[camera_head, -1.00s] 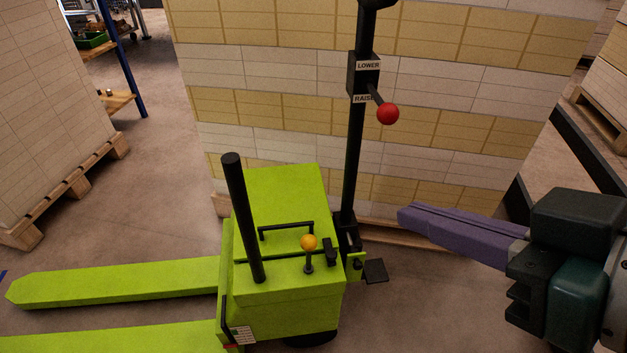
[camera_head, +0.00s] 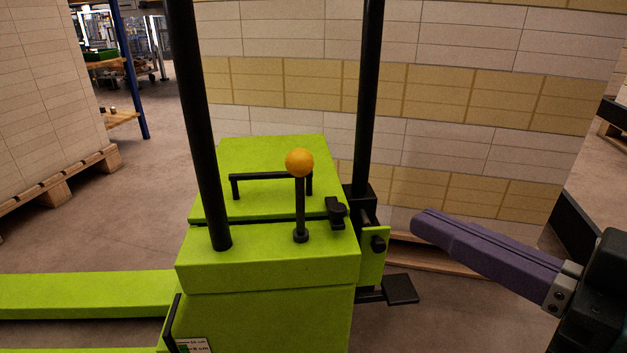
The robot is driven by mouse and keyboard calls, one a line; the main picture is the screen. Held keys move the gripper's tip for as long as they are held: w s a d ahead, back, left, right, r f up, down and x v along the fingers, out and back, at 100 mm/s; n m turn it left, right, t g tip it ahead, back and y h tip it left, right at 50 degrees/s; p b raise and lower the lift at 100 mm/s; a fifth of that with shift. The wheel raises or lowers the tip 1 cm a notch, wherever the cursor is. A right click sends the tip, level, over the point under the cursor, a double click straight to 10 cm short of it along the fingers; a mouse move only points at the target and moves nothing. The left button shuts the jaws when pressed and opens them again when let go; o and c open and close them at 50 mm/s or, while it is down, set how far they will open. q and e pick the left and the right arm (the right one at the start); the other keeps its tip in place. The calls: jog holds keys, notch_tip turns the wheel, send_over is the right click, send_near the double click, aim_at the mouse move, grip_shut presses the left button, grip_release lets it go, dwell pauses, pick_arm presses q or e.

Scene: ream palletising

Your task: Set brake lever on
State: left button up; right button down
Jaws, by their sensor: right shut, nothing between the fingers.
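The brake lever (camera_head: 300,205) is a short black stick with an orange-yellow ball knob (camera_head: 299,162). It stands about upright on top of the lime-green pallet truck body (camera_head: 270,275). A small black part (camera_head: 337,211) sits to its right on the same top. My right gripper (camera_head: 420,222) has purple fingers that are shut and empty. It is to the right of the truck, clear of the lever and touching nothing that I can see. My left gripper is not in view.
A thick black post (camera_head: 196,130) rises left of the lever, and a black tiller column (camera_head: 367,100) rises behind right. A black handle bar (camera_head: 270,176) lies behind the lever. A black pedal (camera_head: 401,289) juts out right. Stacked reams (camera_head: 450,90) stand behind.

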aim_at(309, 164)
jog(key=b+x, duration=0.6)
jog(key=x, duration=0.7)
jog(key=shift+w+a+f+b, duration=0.1)
jog(key=shift+w+a+b, duration=0.2)
jog(key=shift+b, duration=0.1)
jog(key=shift+w+r+p, duration=0.1)
jog(key=shift+r+p, duration=0.1)
jog(key=shift+p, duration=0.1)
jog(key=w+p, duration=0.1)
jog(key=p, duration=0.1)
jog(key=w+g+p, duration=0.1)
jog(key=p, duration=0.2)
jog(key=shift+r+m+g+h, duration=0.2)
jog(key=shift+m+g+h, duration=0.1)
jog(key=shift+m+h, duration=0.1)
